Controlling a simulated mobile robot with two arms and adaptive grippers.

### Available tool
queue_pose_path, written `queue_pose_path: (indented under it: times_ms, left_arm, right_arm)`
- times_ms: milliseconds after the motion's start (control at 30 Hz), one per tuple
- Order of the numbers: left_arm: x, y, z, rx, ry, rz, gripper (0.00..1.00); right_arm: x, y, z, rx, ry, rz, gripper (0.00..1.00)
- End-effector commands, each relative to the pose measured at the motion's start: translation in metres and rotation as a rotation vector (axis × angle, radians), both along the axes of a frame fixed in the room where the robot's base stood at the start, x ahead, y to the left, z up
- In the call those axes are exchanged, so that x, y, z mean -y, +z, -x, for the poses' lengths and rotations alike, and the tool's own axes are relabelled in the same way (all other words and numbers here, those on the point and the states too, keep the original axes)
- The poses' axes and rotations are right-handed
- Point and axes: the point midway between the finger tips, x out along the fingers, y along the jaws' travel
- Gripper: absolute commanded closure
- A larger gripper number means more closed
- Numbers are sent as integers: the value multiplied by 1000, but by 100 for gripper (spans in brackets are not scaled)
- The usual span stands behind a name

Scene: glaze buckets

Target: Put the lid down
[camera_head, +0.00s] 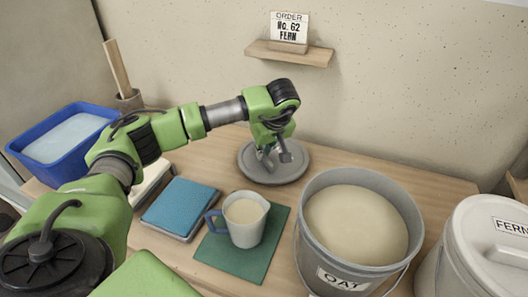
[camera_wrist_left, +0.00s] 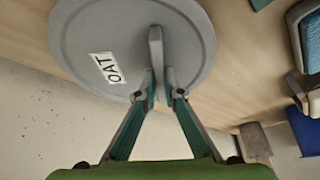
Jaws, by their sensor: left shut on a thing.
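The round grey lid (camera_head: 256,174) is at the back of the wooden table, close to the wall. It looks level, on or just above the tabletop; I cannot tell which. The wrist view shows the lid (camera_wrist_left: 80,35) with its OAT label and upright grey handle (camera_wrist_left: 156,48). My left gripper (camera_head: 275,158) is above the lid, with its fingers (camera_wrist_left: 161,92) shut on the handle. The OAT bucket (camera_head: 340,257) stands open at the front right, full of cream glaze. My right gripper is not in view.
A jug (camera_head: 244,231) of cream glaze stands on a green mat (camera_head: 228,260). A blue pad (camera_head: 180,206) and a blue tub (camera_head: 62,162) are to the left. A lidded FERN bucket (camera_head: 470,245) is at right. A wall shelf (camera_head: 290,54) holds an order card (camera_head: 289,29).

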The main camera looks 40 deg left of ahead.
Motion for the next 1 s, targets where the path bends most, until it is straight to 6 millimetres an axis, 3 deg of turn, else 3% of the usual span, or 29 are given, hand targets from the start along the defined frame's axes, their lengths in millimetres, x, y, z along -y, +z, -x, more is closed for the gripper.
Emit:
queue_pose_path:
  times_ms: [67, 100, 167, 567, 667, 1000]
  left_arm:
    - [0, -2, 0, 0, 0, 0, 100]
    - [0, -2, 0, -1, 0, 0, 86]
    - [0, -2, 0, -1, 0, 0, 75]
    - [0, 1, 0, 0, 0, 0, 75]
    - [3, 12, 1, 3, -1, 1, 75]
    - [27, 80, 15, 4, -2, 2, 75]
  right_arm:
    - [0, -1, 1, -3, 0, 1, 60]
    - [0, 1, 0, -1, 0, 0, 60]
    - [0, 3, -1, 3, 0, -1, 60]
    - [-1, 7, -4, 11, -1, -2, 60]
    - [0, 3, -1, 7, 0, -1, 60]
    - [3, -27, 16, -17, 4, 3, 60]
